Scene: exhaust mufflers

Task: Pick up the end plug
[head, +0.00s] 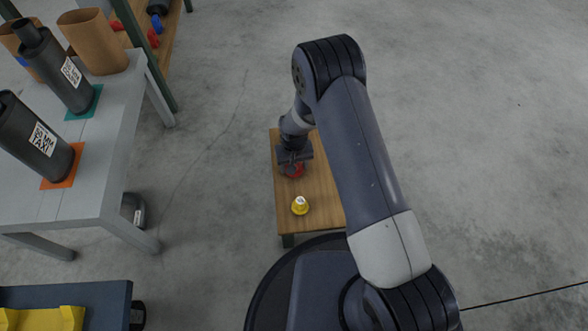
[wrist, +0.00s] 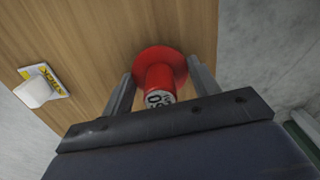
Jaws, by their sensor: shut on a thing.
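The red end plug (wrist: 159,68) has a wide round flange and a narrower stem with a white label bearing dark print. In the wrist view it is between the two fingers of my gripper (wrist: 160,83), which is shut on it. In the head view my gripper (head: 294,168) is low over the small wooden table, and the red plug (head: 293,171) shows just below it, partly hidden. I cannot tell whether the plug touches the table top.
A yellow piece with a white top (head: 300,205) stands on the wooden table (head: 322,203), near its front; the wrist view shows a white knob on a yellow label (wrist: 38,88). A grey table (head: 105,150) with dark mufflers (head: 45,145) is at left. The floor at right is clear.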

